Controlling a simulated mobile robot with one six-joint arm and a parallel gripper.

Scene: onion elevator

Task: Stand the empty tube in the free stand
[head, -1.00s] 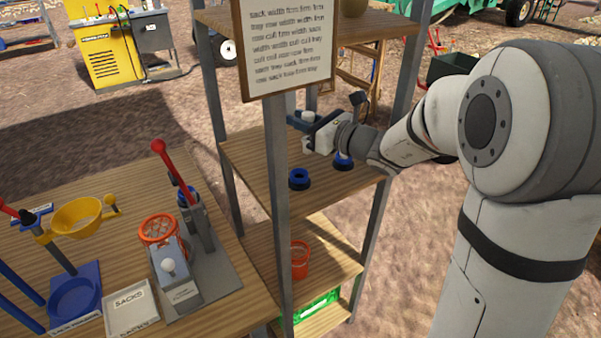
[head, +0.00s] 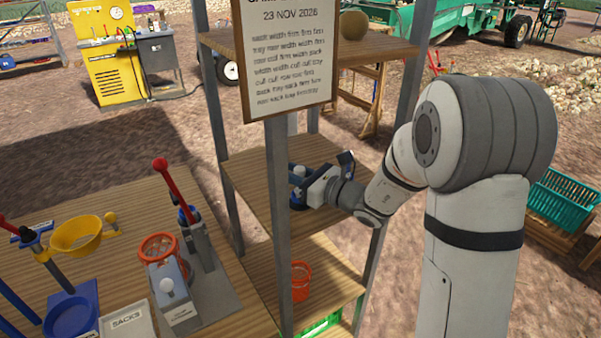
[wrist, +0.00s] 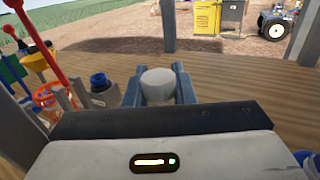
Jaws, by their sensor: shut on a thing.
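My gripper (wrist: 158,86) is shut on a pale, round-topped tube (wrist: 157,84), seen from above between its two blue-grey fingers. In the head view my gripper (head: 299,184) is low over the middle shelf (head: 262,165). The tube's pale top (head: 298,169) shows there beside a post. A blue stand (head: 296,204) shows just below the fingers, partly covered by them. I cannot tell whether the tube is inside this stand or above it. At the lower right of the wrist view, a blue object (wrist: 308,160), perhaps the other stand, is cut off by the edge.
A grey shelf post (head: 281,220) and a hanging sign (head: 287,60) stand close to my gripper. On the bench at left are a red-levered press (head: 196,225), an orange basket (head: 158,248) and a yellow bowl (head: 78,233). An orange cup (head: 300,280) is on the lower shelf.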

